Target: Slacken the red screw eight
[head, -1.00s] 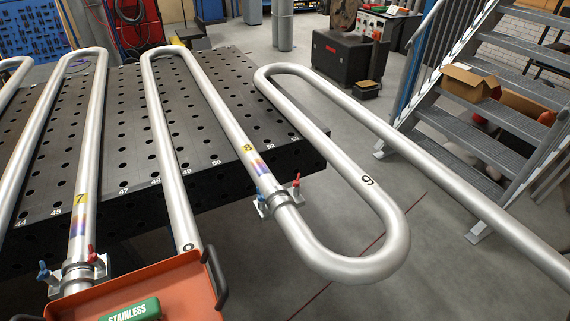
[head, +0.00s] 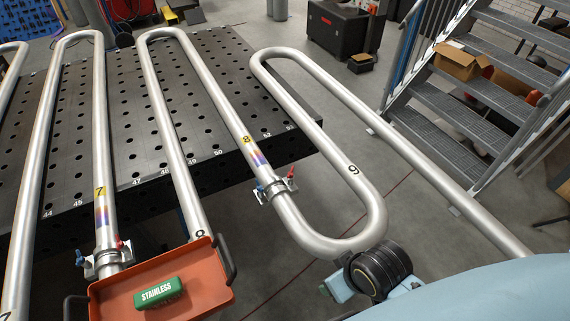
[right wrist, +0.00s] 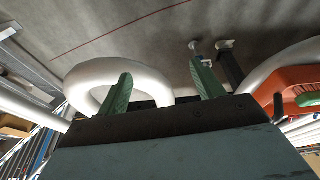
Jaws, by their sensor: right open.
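The red screw eight (head: 291,174) stands up on the right side of the clamp (head: 273,190) around the pipe marked 8 (head: 247,142). A blue screw (head: 260,190) is on the clamp's left side. My right gripper (head: 328,291) is at the lower right in the head view, below and right of the clamp and apart from it. Its green fingers are spread and empty in the right wrist view (right wrist: 163,88). A pale pipe bend (right wrist: 118,78) shows beyond the fingers there. My left gripper is not in view.
An orange tray (head: 205,290) with a green STAINLESS block (head: 158,293) is at the lower left. Another clamp (head: 103,262) is on pipe 7. The bend marked 9 (head: 372,225) lies between my right gripper and clamp eight. A perforated table (head: 215,125) lies behind.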

